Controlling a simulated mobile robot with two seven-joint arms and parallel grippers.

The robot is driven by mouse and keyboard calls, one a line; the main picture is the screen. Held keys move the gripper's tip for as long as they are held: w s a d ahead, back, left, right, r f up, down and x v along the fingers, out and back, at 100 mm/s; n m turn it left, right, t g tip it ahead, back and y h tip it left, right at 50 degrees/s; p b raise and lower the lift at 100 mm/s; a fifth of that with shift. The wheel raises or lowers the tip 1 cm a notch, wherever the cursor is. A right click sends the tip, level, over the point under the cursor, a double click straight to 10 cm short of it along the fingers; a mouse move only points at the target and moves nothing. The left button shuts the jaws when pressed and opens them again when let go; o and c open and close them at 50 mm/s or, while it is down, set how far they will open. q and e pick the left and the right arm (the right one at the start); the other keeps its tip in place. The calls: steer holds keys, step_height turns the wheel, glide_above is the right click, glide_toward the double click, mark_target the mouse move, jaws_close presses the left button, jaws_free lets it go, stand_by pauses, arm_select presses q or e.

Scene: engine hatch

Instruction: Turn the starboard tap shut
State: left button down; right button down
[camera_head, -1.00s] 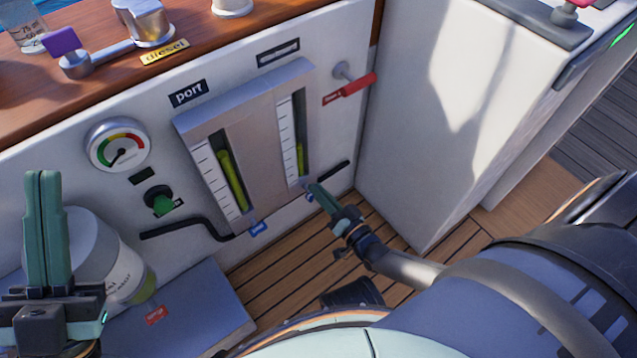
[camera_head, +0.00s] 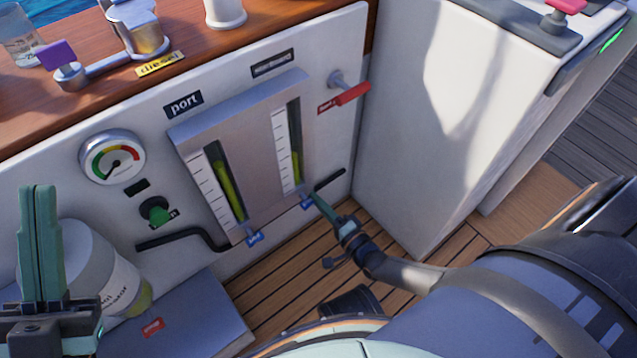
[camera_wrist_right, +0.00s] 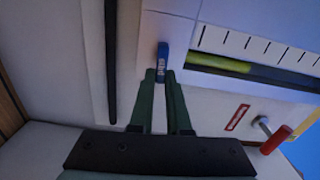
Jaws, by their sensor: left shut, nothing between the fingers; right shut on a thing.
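The starboard tap (camera_head: 306,203) is a small blue tap at the foot of the right sight gauge (camera_head: 296,150). It also shows as a blue handle (camera_wrist_right: 162,58) in the right wrist view, at the tips of the green fingers. My right gripper (camera_head: 318,198) is shut on this handle, and its fingertips partly cover it in the head view. The same fingers show in the wrist view (camera_wrist_right: 160,78). My left gripper (camera_head: 40,192) is shut and empty, upright at the far left, away from the panel. The similar blue port tap (camera_head: 254,238) is under the left gauge.
A red-handled lever (camera_head: 350,95) sticks out at the panel's upper right. A white canister (camera_head: 92,268) and grey box (camera_head: 190,320) stand below. A white wall (camera_head: 430,130) bounds the right.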

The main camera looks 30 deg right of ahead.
steer(key=shift+w+m, duration=0.15)
steer(key=shift+m, duration=0.45)
steer(key=c, duration=0.9)
jaws_free()
steer(key=shift+f, duration=0.1)
steer(key=s, duration=0.2)
steer(key=s+p, duration=0.1)
steer(key=s, duration=0.2)
steer(key=s+d, duration=0.1)
steer(key=s, duration=0.1)
steer(key=shift+s+p, duration=0.3)
steer(key=shift+p, duration=0.1)
